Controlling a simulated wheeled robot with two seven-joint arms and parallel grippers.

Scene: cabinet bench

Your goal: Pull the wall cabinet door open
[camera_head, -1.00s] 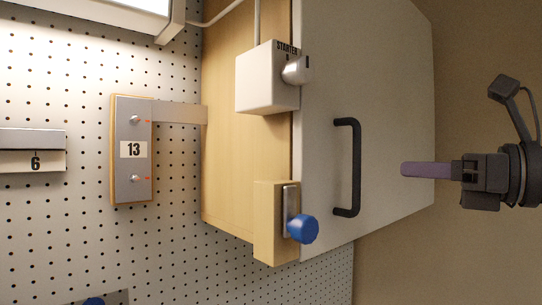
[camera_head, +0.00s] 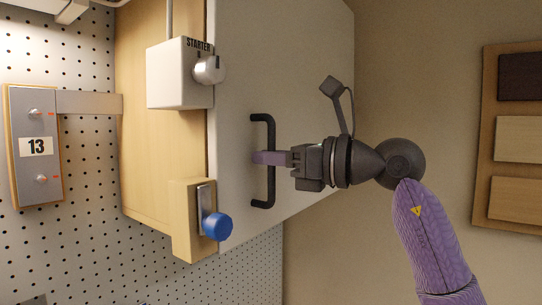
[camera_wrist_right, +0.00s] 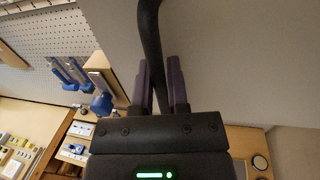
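The wall cabinet's pale grey door (camera_head: 300,60) lies against the wooden cabinet box (camera_head: 160,160) and looks shut. Its black bar handle (camera_head: 271,190) stands out from the door. My right gripper (camera_head: 262,158) reaches the handle's middle from the right, and its purple fingertips extend past the bar. In the right wrist view, the fingers (camera_wrist_right: 160,85) stand apart on either side of the handle (camera_wrist_right: 150,35). The bar lies close to the left finger, with a gap at the right one. The gripper is open around the bar. My left gripper is out of view.
A white starter box with a knob (camera_head: 178,75) and a wooden block with a blue knob (camera_head: 216,226) sit along the door's left edge. A wooden panel (camera_head: 485,130) is at far right.

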